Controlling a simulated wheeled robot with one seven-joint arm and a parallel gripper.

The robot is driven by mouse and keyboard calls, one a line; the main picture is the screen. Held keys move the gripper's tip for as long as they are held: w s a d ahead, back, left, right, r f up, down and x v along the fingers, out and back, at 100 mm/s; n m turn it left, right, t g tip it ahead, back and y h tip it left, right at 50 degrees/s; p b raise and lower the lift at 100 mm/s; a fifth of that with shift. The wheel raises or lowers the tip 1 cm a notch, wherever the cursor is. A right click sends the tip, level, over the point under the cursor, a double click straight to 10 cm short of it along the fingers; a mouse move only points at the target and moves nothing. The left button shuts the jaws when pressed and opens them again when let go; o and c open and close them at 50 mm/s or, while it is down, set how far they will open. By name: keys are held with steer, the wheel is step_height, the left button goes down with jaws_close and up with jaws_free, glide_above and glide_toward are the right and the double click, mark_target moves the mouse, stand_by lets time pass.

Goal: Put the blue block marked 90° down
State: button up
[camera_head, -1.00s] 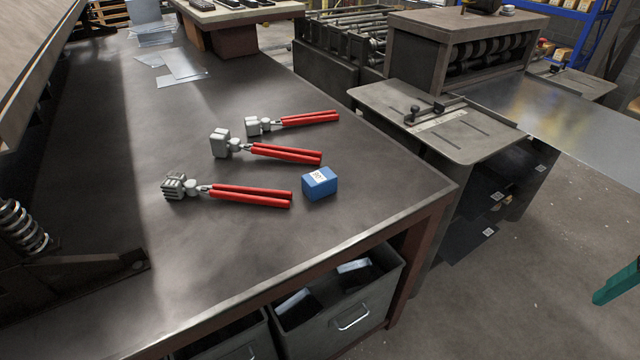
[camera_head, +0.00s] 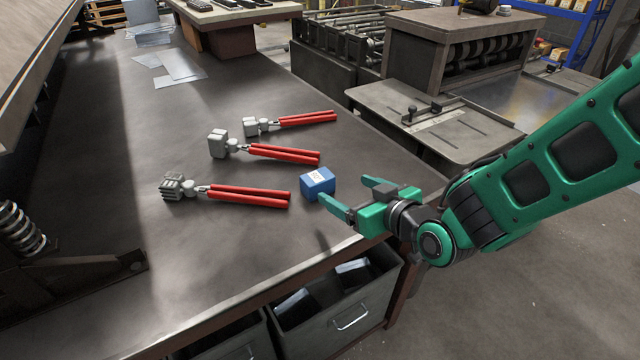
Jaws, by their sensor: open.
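The blue block (camera_head: 319,186) with a white label on top stands on the dark workbench (camera_head: 230,250) near its right front edge. The marking on the label is too small to read surely. My gripper (camera_head: 350,195) comes in from the right, just right of the block. Its two teal fingers are apart and point left toward the block. The near fingertip overlaps the block's lower right edge in the picture; I cannot tell whether it touches. Nothing is held between the fingers.
Three red-handled hand seamers (camera_head: 248,196), (camera_head: 275,153), (camera_head: 300,119) lie left of and behind the block. Metal sheets (camera_head: 178,66) lie at the back. A grey drawer bin (camera_head: 345,305) is under the bench's front edge. The bench's left middle is clear.

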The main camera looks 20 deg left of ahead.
mark_target(324, 183)
steer(key=shift+y, duration=0.3)
steer(key=a, duration=0.1)
steer(key=w+a+f, duration=0.1)
steer(key=a, duration=0.1)
steer(key=w+a, duration=0.1)
steer(key=shift+w+a+f, duration=0.1)
steer(key=shift+a+f, duration=0.1)
steer(key=shift+a, duration=0.1)
steer(key=shift+x, duration=3.05)
steer(key=shift+a, duration=0.1)
steer(key=c, duration=1.5)
